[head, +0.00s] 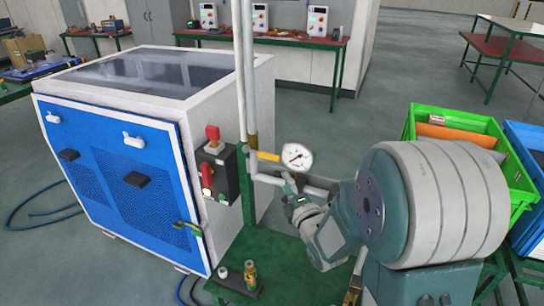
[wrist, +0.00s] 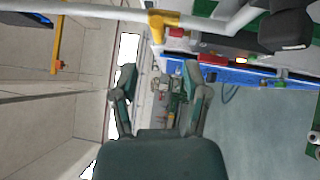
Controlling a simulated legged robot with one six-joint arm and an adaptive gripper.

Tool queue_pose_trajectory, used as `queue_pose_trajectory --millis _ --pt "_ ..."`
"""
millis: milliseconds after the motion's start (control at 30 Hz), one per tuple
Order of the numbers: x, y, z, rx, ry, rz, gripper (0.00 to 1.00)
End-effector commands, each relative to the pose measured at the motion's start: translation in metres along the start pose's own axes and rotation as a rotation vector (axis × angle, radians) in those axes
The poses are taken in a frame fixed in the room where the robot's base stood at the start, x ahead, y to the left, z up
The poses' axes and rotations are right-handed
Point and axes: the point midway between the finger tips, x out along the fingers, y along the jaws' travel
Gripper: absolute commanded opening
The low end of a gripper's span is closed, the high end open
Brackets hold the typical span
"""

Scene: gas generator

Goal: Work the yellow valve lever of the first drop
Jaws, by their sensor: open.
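The yellow valve lever (head: 268,156) sits on a pale pipe, just left of a round white pressure gauge (head: 297,155). In the wrist view a yellow lever piece (wrist: 163,20) shows on the white pipe near the top, above my fingers. My gripper (head: 290,184) is below and a little right of the lever in the head view, close to the lower pipe and partly hidden by my arm. In the wrist view my gripper (wrist: 159,84) has its two fingers spread, with nothing held between them. No contact with the lever shows.
The blue and white generator cabinet (head: 110,165) stands at left, with a dark control box (head: 222,172) carrying red buttons. Vertical pipes (head: 244,75) rise beside the lever. Green (head: 482,125) and blue crates (head: 530,140) stand at right. A small bottle (head: 250,274) stands on the green stand.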

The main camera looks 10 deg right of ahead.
Motion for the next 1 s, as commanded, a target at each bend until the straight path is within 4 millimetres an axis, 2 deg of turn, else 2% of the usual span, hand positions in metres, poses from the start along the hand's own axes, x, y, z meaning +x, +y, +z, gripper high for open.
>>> queue_pose_trajectory --millis 167,600,800,1000 --pt "0.018 0.001 -0.001 -0.002 0.002 0.006 0.60" --pt "0.094 0.001 0.001 0.002 0.001 0.004 0.60" --pt "0.107 0.001 0.001 0.002 0.000 0.003 0.60" --pt "0.107 0.001 0.001 0.002 0.000 0.003 0.60"
